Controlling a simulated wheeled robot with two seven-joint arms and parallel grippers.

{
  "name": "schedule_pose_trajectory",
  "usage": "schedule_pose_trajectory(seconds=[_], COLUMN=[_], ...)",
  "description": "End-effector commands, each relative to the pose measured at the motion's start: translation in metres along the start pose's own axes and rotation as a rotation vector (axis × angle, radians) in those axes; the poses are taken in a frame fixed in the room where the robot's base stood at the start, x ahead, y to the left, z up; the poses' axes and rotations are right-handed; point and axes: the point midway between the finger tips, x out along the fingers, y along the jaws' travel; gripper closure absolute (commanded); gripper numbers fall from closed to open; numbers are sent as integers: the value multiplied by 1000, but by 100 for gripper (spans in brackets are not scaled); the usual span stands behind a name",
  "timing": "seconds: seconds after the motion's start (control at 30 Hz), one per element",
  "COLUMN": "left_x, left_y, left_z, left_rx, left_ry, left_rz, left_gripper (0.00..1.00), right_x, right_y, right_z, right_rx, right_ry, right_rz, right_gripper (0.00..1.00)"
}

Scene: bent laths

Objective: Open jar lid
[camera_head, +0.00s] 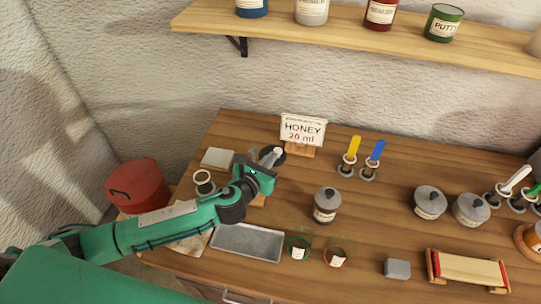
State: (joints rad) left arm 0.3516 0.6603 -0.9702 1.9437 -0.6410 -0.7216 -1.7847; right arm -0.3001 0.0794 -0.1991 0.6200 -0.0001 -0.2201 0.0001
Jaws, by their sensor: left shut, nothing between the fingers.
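A small jar (325,214) with a grey knobbed lid (327,195) stands upright near the middle of the table; the lid sits on it. Two more grey-lidded jars (429,203) (470,211) stand further right. My left gripper (273,157) is shut and empty, at the end of the green arm. It is over the table to the left of the middle jar and apart from it. A dark round thing shows right behind the fingertips; I cannot tell what it is. My right gripper is not in view.
A honey sign (303,130) stands at the back. Yellow and blue-handled tools (352,150) (376,153) stand behind the middle jar. A metal tray (247,241), small glass cups (298,246) (336,257) and a grey block (397,268) lie in front. A shelf (330,30) hangs above.

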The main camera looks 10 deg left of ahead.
Motion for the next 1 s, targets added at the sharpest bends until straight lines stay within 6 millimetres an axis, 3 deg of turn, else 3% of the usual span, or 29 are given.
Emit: schedule_pose_trajectory(seconds=[0.57,1.0], left_x=[8,31], left_y=[-2,-7], left_z=[2,6], left_rx=[-5,-54], left_ry=[-1,0], left_rz=[22,295], left_gripper=[100,100], right_x=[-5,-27], right_y=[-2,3], right_z=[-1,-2], right_rx=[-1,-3], right_ry=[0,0], right_rz=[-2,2], right_gripper=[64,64])
